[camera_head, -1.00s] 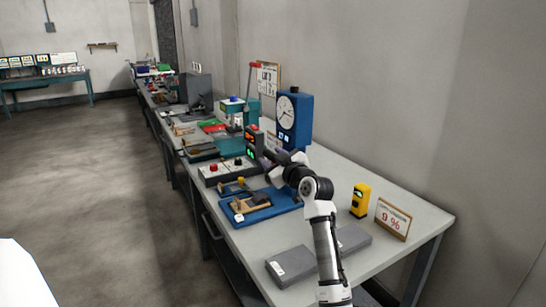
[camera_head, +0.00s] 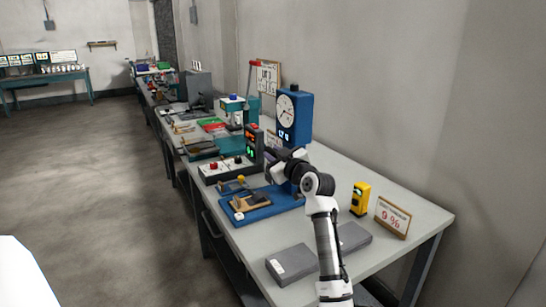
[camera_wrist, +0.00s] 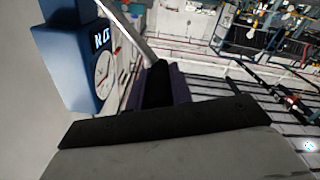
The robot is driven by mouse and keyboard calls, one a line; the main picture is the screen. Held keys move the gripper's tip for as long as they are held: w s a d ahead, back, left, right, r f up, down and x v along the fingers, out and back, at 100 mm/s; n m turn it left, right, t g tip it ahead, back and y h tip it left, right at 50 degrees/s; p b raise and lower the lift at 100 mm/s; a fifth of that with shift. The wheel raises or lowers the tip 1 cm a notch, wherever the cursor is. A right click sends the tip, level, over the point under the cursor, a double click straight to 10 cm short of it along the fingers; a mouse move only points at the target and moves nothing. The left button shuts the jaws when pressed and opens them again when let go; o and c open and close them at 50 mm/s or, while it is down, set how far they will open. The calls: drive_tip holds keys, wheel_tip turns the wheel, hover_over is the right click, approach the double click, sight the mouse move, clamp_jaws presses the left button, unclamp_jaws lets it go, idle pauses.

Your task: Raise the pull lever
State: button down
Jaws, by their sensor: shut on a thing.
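The pull lever shows in the wrist view as a pale metal rod (camera_wrist: 128,32) running down to a dark grip between my jaws, beside the blue dial unit (camera_wrist: 68,50). My gripper (camera_wrist: 160,82) has purple-edged fingers and is shut on this grip, most of which the fingers hide. In the head view my gripper (camera_head: 277,156) is partly hidden by my wrist, just in front of the blue dial unit (camera_head: 295,117). The lever cannot be made out clearly there.
A yellow device (camera_head: 360,199), a sign (camera_head: 392,217) and grey blocks (camera_head: 292,264) stand nearer. The bench's right side has free room.

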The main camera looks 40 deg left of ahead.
drive_tip(key=w+d+r+m+p, duration=0.1)
drive_tip(key=w+d+r+m, duration=0.1)
drive_tip(key=w+m, duration=0.3)
drive_tip(key=w+d+r+m+p, duration=0.2)
drive_tip(key=w+d+m, duration=0.3)
drive_tip(key=w, duration=0.6)
drive_tip(key=shift+w+r+m+p, duration=0.2)
drive_tip(key=shift+r+m+p, duration=0.1)
drive_tip(key=shift+r+m, duration=0.45)
drive_tip(key=shift+r, duration=0.1)
drive_tip(key=c, duration=1.3)
unclamp_jaws()
drive_tip(key=shift+w, duration=0.15)
drive_tip(key=shift+o, duration=0.2)
drive_tip(key=b+v, duration=0.4)
drive_tip(key=v, duration=0.9)
drive_tip(key=shift+s+d, duration=0.2)
drive_tip(key=shift+d, duration=0.15)
